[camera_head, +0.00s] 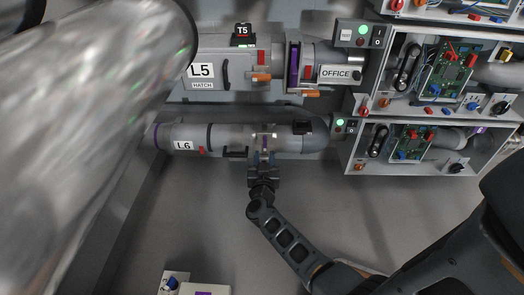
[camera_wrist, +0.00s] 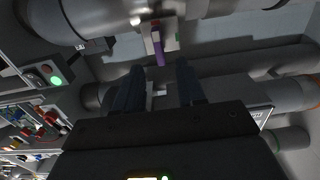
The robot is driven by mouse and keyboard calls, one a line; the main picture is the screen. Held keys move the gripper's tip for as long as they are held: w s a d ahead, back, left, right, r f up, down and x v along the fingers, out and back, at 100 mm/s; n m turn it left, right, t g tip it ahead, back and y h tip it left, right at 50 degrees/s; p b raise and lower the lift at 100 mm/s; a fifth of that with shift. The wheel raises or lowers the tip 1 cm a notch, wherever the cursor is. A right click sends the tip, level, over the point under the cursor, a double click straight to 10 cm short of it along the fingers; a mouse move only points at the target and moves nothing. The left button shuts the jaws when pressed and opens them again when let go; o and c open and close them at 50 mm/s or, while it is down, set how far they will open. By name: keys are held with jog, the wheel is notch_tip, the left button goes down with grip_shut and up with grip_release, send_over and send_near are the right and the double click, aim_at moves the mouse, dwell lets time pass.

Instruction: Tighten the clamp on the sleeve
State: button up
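The sleeve (camera_head: 264,138) is a pale, partly clear band around the grey L6 tube in the head view. A small purple part, seemingly the clamp's lever (camera_wrist: 159,52), hangs with a white and green piece under the tube in the wrist view. My gripper (camera_head: 263,161) is just below the sleeve in the head view. In the wrist view my gripper (camera_wrist: 158,70) has its two dark fingers apart, with the purple part beyond and between their tips. Nothing is held between the fingers. Whether a fingertip touches the clamp cannot be told.
The L6 tube (camera_head: 225,138) runs along the wall, with the L5 tube (camera_head: 235,72) above it. A small box with a green light (camera_head: 340,122) and open cases with circuit boards (camera_head: 410,142) stand to the right. The grey floor (camera_head: 195,215) below is mostly clear.

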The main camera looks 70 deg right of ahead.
aim_at(265, 144)
jog(key=shift+b+x, duration=0.75)
jog(key=shift+x, duration=2)
jog(key=shift+c, duration=0.3)
grip_shut()
